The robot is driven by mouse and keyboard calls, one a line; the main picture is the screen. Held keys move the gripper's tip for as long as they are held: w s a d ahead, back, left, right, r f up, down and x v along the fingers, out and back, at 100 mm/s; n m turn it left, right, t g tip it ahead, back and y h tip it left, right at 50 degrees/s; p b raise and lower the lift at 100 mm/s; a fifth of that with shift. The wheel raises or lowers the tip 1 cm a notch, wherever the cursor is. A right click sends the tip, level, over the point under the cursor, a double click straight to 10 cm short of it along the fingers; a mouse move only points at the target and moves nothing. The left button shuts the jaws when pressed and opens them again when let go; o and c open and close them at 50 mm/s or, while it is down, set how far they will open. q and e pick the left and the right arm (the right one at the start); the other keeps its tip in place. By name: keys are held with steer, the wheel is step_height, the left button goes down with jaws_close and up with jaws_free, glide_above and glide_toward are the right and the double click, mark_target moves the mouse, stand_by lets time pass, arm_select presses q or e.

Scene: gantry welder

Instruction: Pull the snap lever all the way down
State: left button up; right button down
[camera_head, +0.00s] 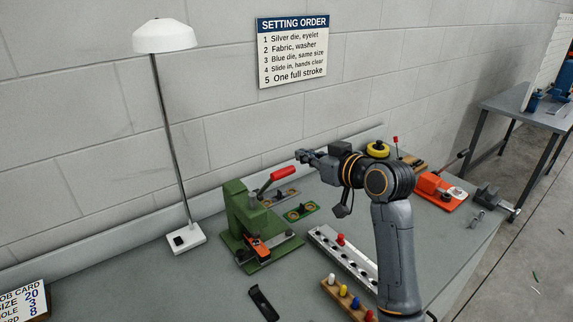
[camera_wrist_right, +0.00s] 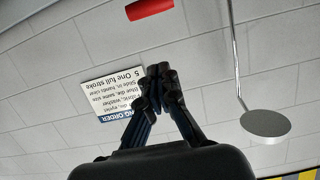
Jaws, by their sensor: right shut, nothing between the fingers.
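The snap lever has a red handle (camera_head: 283,173) on the green press (camera_head: 243,215), in the middle of the head view. The handle tilts up to the right from the top of the press. In the right wrist view the red handle (camera_wrist_right: 149,9) shows at the top edge, beyond the fingertips and apart from them. My right gripper (camera_head: 303,156) is just up and right of the handle tip in the head view; it is shut and empty. Its closed fingers also show in the right wrist view (camera_wrist_right: 158,72). My left gripper is not in view.
A lamp (camera_head: 165,37) stands left of the press. Right of the press are a long white die rack (camera_head: 340,256), a green plate (camera_head: 301,211) and an orange-red tool (camera_head: 438,190). A black piece (camera_head: 263,303) lies in front. Bench to the left is mostly clear.

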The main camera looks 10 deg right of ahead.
steer(key=p, duration=0.4)
glide_above(287, 171)
steer(key=w+a, duration=0.1)
steer(key=w, duration=0.1)
step_height(287, 171, down, 2)
steer(key=shift+f, duration=0.15)
steer(key=f, duration=0.1)
steer(key=s+f, duration=0.1)
steer(key=p, duration=0.1)
steer(key=shift+s+d+f, duration=0.25)
steer(key=shift+d+f, duration=0.05)
steer(key=shift+f, duration=0.1)
steer(key=shift+s+d+f, duration=0.15)
steer(key=shift+s+f, duration=0.15)
steer(key=shift+f, duration=0.15)
